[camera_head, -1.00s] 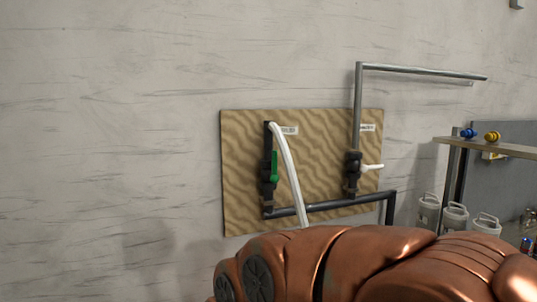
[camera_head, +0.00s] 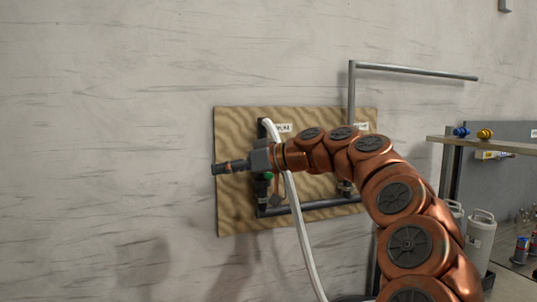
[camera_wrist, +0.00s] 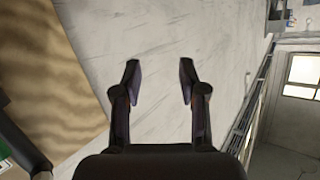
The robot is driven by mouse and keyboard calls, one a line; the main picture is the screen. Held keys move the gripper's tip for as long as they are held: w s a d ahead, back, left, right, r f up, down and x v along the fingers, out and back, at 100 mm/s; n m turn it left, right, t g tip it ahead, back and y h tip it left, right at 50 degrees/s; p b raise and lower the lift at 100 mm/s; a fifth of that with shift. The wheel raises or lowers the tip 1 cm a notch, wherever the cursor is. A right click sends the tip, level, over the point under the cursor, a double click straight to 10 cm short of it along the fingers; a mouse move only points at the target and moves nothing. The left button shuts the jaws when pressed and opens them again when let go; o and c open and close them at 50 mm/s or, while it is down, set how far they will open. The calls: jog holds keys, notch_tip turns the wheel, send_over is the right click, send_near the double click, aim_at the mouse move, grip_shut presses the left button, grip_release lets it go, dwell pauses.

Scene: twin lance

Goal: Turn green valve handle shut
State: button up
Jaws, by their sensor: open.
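The green valve handle (camera_head: 268,176) shows only in part in the head view, below my gripper and mostly hidden behind it and the hose. It sits on a dark pipe on a wood-grained board (camera_head: 232,210) on the wall. My gripper (camera_head: 214,169) is at the left end of my copper arm, in front of the board's left edge and pointing left. In the wrist view my gripper (camera_wrist: 159,72) is open with nothing between the fingers. A patch of green shows at that view's lower left corner; I cannot tell what it is.
A white hose (camera_head: 302,235) hangs from the pipe top. A grey pipe (camera_head: 415,70) runs up and right from the board. Right of it are a shelf (camera_head: 490,146) and white canisters (camera_head: 481,235). The wall left of the board is clear.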

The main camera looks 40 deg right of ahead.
jog(key=d+r+m+t+h, duration=0.1)
jog(key=d+t+h, duration=0.1)
jog(key=d, duration=0.8)
jog(key=d+r+t+h, duration=0.1)
jog(key=d+t, duration=0.2)
jog(key=d, duration=0.6)
jog(key=shift+p+x, duration=0.65)
jog(key=shift+x, duration=2.9)
grip_shut()
